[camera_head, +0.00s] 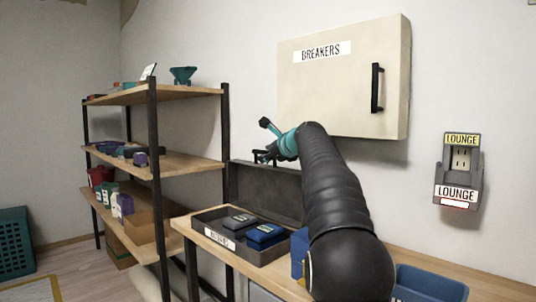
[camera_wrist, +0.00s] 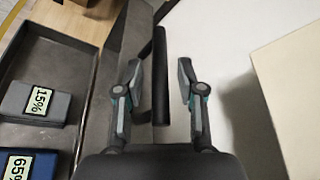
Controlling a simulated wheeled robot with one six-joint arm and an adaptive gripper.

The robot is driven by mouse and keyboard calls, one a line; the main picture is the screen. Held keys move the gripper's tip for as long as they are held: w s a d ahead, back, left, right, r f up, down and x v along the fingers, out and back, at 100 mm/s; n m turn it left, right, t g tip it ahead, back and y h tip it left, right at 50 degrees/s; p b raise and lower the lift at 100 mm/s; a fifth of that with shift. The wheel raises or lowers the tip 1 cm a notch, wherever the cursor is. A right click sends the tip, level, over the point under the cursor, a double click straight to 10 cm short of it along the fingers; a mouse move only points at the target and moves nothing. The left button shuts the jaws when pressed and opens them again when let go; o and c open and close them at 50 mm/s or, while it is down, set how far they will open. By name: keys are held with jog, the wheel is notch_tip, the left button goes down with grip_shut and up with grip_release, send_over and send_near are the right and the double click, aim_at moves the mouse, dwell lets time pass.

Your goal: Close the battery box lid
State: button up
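The battery box (camera_head: 205,222) is a dark, shallow tray on a wooden table, and its lid (camera_head: 262,188) stands open, upright along the back edge. In the wrist view the lid (camera_wrist: 122,45) is a grey panel beside the tray, with a black bar handle (camera_wrist: 160,75) along it. My gripper (camera_head: 264,157) is at the top edge of the lid. In the wrist view my gripper (camera_wrist: 158,80) is open, with one finger on each side of the handle and gaps showing. A grey battery (camera_wrist: 38,102) marked 15% and a blue battery (camera_wrist: 28,162) marked 65% lie in the box.
A cream breaker cabinet (camera_head: 325,85) hangs on the wall above, close to my arm. A shelf unit (camera_head: 165,163) stands at the left. A blue bin (camera_head: 425,283) and a lounge outlet (camera_head: 460,170) are at the right.

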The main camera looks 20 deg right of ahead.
grip_shut()
jog(key=shift+a, duration=0.1)
